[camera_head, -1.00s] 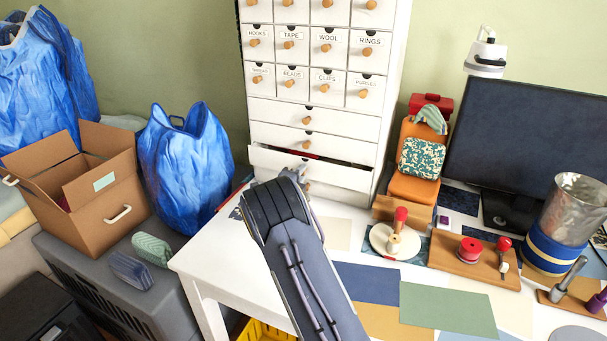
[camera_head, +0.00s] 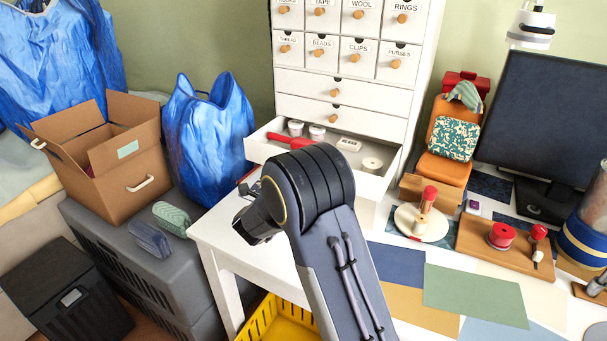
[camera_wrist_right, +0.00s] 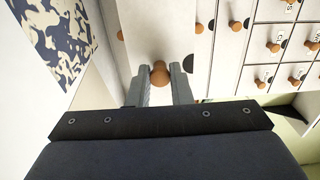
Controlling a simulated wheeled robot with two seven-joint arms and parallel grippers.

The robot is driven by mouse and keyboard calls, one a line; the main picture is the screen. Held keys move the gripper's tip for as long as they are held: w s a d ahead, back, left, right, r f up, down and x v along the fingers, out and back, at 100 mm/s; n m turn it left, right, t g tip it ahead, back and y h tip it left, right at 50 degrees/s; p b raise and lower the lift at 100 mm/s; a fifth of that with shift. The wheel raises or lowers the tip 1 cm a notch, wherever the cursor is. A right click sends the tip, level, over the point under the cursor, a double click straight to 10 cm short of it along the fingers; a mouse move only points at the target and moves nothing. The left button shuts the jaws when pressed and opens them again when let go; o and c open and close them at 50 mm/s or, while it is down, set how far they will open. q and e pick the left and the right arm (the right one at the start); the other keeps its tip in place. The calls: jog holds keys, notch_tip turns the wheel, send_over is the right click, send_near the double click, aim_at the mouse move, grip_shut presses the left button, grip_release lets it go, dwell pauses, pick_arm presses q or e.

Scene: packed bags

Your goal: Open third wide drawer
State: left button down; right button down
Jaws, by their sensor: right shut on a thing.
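The white cabinet (camera_head: 345,110) stands at the back of the desk, with rows of small labelled drawers above wide ones. The third wide drawer (camera_head: 258,152) is pulled well out, its inside showing. The two wide drawers above it are closed. In the right wrist view my right gripper (camera_wrist_right: 167,88) is shut on a round wooden knob (camera_wrist_right: 159,73), one finger on each side. In the head view my right arm hides the knob and the middle of the drawer front. My left gripper is not in view.
The open drawer holds white jars (camera_head: 316,131), a red item (camera_head: 287,141), a small box (camera_head: 348,145) and a white roll (camera_head: 371,165). A blue bag (camera_head: 208,120) stands left of it.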

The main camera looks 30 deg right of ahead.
jog(key=c, duration=1.3)
grip_release()
jog(key=shift+c, duration=0.2)
jog(key=v, duration=0.7)
jog(key=shift+s+a, duration=0.2)
jog(key=shift+a, duration=0.15)
